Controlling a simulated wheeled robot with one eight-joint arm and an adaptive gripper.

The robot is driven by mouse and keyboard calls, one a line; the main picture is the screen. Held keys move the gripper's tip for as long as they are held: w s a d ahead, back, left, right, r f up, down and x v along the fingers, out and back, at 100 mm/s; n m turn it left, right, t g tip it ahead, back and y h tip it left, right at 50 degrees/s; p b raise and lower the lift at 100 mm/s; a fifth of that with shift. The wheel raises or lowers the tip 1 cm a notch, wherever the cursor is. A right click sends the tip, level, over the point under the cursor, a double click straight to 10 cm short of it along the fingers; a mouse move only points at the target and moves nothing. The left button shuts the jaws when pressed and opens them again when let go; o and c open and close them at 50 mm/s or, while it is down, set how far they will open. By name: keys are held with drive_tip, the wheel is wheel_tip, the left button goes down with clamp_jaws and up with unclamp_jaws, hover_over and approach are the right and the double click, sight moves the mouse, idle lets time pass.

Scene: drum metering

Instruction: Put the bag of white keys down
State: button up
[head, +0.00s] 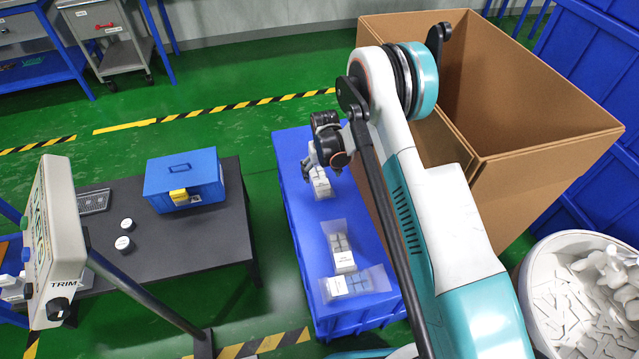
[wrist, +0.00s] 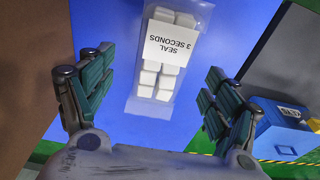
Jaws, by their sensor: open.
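The bag of white keys (head: 321,186) lies on the blue bench top (head: 300,215), near its far part, just below my gripper (head: 315,158). In the wrist view the clear bag (wrist: 167,80) rests flat on the blue surface, with white key blocks in it and a white label reading "SEAL 3 SECONDS". My gripper's fingers (wrist: 158,75) are spread wide on either side of the bag and apart from it. In the head view the fingers are small and partly hidden by the wrist.
A large cardboard box (head: 530,140) stands to the right. A dark table with a blue box (head: 184,178) stands left. A white drum (head: 590,300) holds white pieces.

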sight(320, 178)
drive_tip(key=f+b, duration=0.2)
drive_tip(key=f, duration=0.1)
drive_tip(key=w+f, duration=0.1)
drive_tip(key=f, duration=0.1)
drive_tip(key=shift+a+f+b, duration=0.1)
drive_tip(key=shift+a+b, duration=0.2)
drive_tip(key=shift+b, duration=0.1)
drive_tip(key=c, duration=1.4)
drive_tip(key=shift+r, duration=0.25)
